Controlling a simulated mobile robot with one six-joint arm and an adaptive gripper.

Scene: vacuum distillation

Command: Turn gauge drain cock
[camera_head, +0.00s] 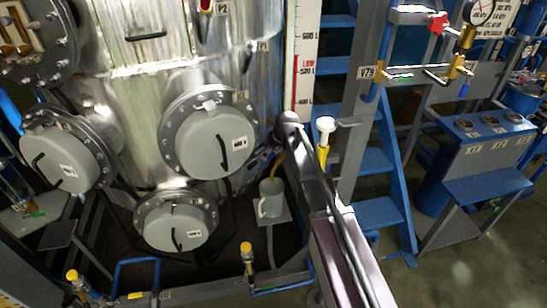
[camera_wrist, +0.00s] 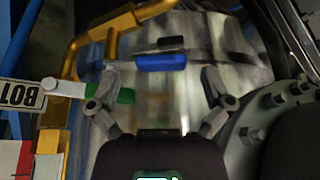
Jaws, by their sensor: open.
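In the wrist view, a brass pipe (camera_wrist: 100,33) comes down beside the curved metal vessel. A blue lever (camera_wrist: 161,62) lies level just beyond my gripper (camera_wrist: 162,102), roughly between the fingertips in the picture. A green-sleeved lever (camera_wrist: 124,96) with a pale rod sits by the left finger. Which of these levers is the gauge drain cock, I cannot tell. My gripper is open, with nothing seen held between its fingers. Contact with either lever is unclear. In the head view, my arm hides most of the gauge's lower end, below the scale (camera_head: 305,55).
A bolted flange (camera_wrist: 262,118) is close to the right finger. A "BOT" tag (camera_wrist: 22,94) is at the left. In the head view, a grey jug (camera_head: 270,198) stands on a small shelf below, and blue steps (camera_head: 375,160) rise at the right.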

